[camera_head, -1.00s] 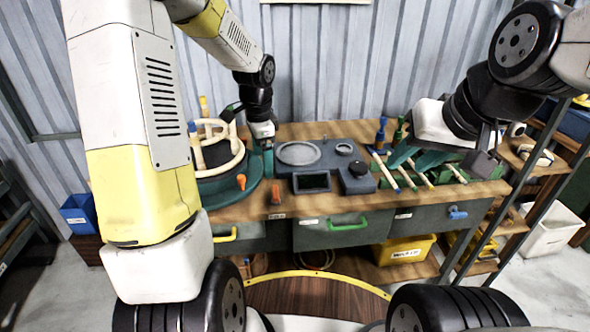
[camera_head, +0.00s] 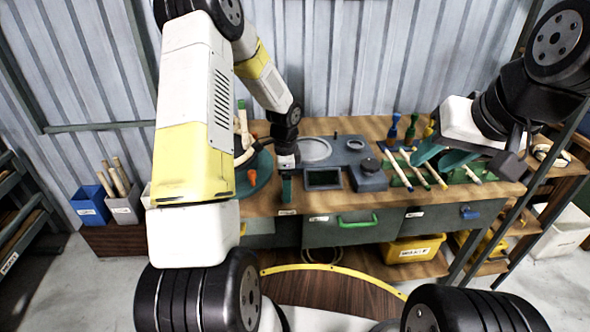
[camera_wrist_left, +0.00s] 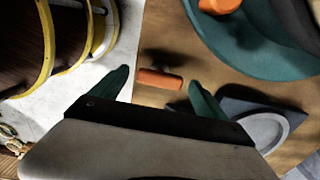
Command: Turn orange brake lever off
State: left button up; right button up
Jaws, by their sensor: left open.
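A short orange lever (camera_wrist_left: 160,78) lies on the wooden bench top in the left wrist view, between my left gripper's (camera_wrist_left: 155,92) two green fingers. The fingers are apart, one on each side, and I see no contact. In the head view my left gripper (camera_head: 287,188) points down near the bench's front edge and hides this lever. A second orange piece (camera_head: 253,177) sits on the teal round base (camera_head: 264,166); it also shows in the left wrist view (camera_wrist_left: 220,4). My right gripper (camera_head: 443,157) is open and empty above the tool rack.
The wooden bench (camera_head: 390,200) holds a dark block with a round dish (camera_head: 314,150) right of my left gripper. Pale sticks (camera_head: 398,172) lie on the green rack (camera_head: 470,173) at right. A green-handled drawer (camera_head: 330,231) is below the front edge.

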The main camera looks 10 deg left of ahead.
pick_arm(q)
jog(key=c, duration=1.4)
jog(key=shift+n, duration=0.4)
jog(key=n, duration=0.8)
jog(key=shift+n, duration=0.3)
jog(key=n, duration=0.4)
jog(key=shift+n, duration=2.2)
